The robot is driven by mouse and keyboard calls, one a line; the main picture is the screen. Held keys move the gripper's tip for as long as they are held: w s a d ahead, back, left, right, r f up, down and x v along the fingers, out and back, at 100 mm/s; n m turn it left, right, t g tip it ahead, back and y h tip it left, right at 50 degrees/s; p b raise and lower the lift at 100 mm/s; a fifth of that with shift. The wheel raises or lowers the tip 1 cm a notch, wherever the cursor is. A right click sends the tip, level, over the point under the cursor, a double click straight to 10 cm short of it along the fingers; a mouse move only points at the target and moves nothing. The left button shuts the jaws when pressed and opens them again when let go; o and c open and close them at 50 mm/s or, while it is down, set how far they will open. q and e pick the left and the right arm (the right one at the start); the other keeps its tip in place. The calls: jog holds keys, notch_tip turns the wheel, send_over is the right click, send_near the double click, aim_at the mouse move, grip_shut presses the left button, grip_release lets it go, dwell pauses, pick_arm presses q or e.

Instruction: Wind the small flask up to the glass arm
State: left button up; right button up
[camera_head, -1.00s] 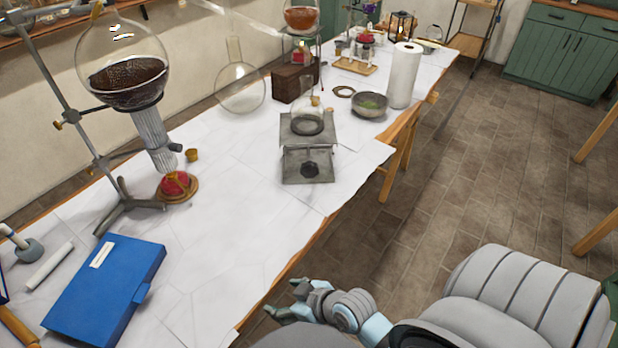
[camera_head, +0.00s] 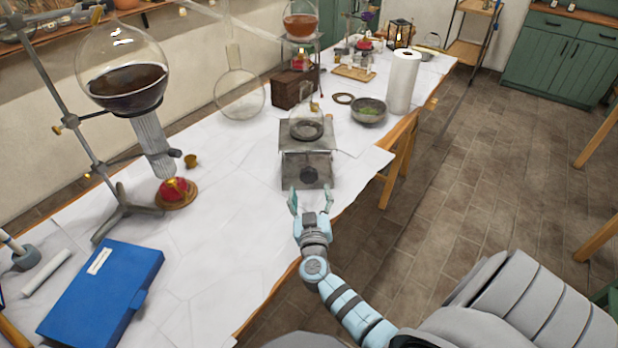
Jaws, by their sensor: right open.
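The small flask (camera_head: 306,127) is clear glass with dark contents low in it. It stands upright on the grey lab jack (camera_head: 305,166), which has a dark round knob (camera_head: 309,175) on its near face. My right gripper (camera_head: 311,196) is open and empty just in front of the jack, its fingers toward the knob; I cannot tell if they touch the jack. A large retort-like flask (camera_head: 125,82) of dark liquid is clamped on a stand at the left, a ribbed glass tube below it. My left gripper is not in view.
A red burner (camera_head: 174,189) sits under the ribbed tube. A blue case (camera_head: 103,290) lies at the near left. A grey bowl (camera_head: 368,111) and a paper roll (camera_head: 403,82) stand behind the jack at the right. The table middle is clear.

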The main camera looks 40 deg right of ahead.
aim_at(309, 177)
jog(key=x, duration=0.2)
jog(key=b+x, duration=0.1)
jog(key=x, duration=0.2)
jog(key=b+x, duration=0.1)
jog(key=x, duration=0.1)
jog(key=shift+w+d+f, duration=0.1)
jog(key=shift+w+f, duration=0.1)
jog(key=shift+f, duration=0.1)
jog(key=shift+w+d+r, duration=0.15)
jog(key=shift+w, duration=0.05)
jog(key=shift+c, duration=0.3)
jog(key=c, duration=1.1)
jog(key=shift+m, duration=0.3)
